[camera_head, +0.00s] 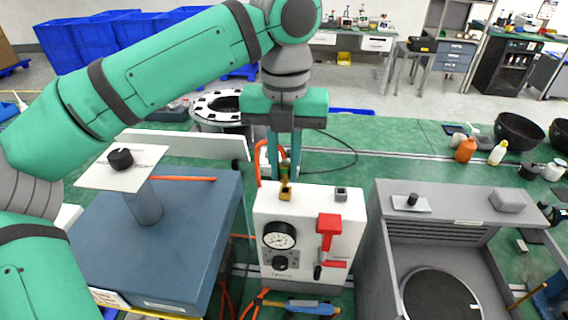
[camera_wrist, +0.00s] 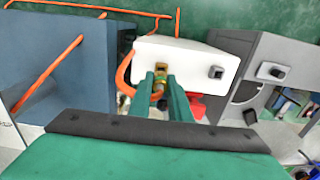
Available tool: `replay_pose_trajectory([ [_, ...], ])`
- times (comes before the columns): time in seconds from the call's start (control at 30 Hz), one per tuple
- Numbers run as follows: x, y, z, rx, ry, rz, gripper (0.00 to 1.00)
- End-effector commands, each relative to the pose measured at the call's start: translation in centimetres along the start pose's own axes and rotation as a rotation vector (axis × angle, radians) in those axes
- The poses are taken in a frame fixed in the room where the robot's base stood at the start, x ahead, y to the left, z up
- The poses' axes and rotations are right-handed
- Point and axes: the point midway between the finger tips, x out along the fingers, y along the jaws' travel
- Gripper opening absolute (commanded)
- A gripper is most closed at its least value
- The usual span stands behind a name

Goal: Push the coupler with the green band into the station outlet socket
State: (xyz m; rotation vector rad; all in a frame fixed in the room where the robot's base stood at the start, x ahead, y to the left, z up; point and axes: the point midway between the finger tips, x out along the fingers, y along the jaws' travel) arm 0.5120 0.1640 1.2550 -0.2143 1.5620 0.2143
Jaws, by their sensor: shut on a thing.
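The white station box (camera_head: 310,232) stands on the green bench, with a gauge (camera_head: 279,236) and a red lever (camera_head: 328,234) on its front. A brass outlet socket (camera_head: 285,199) rises from its top left. My gripper (camera_head: 284,172) points down above that socket, its fingers shut on the coupler (camera_head: 284,183), of which a small brass and greenish part shows. The coupler is upright, right over or touching the socket; how deep it sits I cannot tell. The wrist view also shows the coupler (camera_wrist: 161,70) between the fingertips, with an orange hose (camera_wrist: 126,85) looping beside it.
A grey square fitting (camera_head: 341,194) sits on the station's top right. A blue-grey block with a post and plate (camera_head: 122,168) stands left. A grey machine (camera_head: 446,230) stands close on the right. A blue tool (camera_head: 312,307) with an orange hose lies in front.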

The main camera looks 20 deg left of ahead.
Motion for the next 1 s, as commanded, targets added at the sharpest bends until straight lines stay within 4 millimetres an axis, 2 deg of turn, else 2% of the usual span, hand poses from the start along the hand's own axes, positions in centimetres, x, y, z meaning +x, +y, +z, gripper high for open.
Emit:
replay_pose_trajectory([
  [1.0, 2.1, 0.0, 0.0, -0.001, 0.0, 0.0, 0.0],
])
